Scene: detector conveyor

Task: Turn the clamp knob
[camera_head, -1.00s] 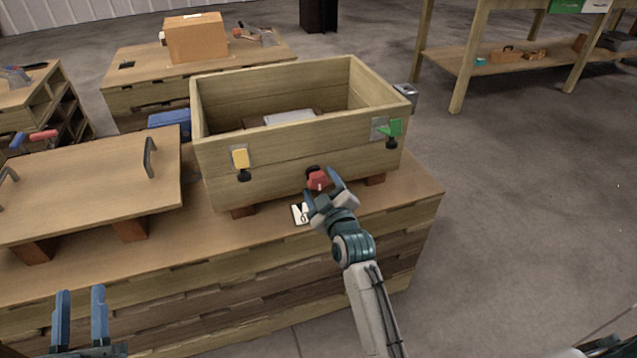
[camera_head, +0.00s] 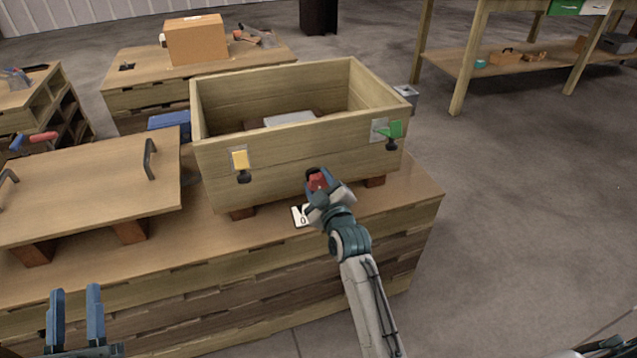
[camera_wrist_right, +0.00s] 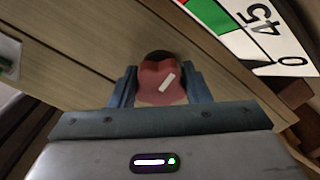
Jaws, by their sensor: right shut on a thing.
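The red clamp knob (camera_head: 316,182) is on the lower front of the wooden crate (camera_head: 280,160). In the right wrist view the knob (camera_wrist_right: 160,82) has a white mark that slants up to the right. My right gripper (camera_head: 322,180) is shut on the knob, a finger on each side (camera_wrist_right: 157,84). A dial card (camera_wrist_right: 262,38) beside it shows green and red areas and the numbers 45 and 0. The card (camera_head: 300,216) is partly hidden in the head view. My left gripper (camera_head: 76,312) is open and empty at the lower left.
A wooden lid (camera_head: 90,185) with dark handles lies to the left.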

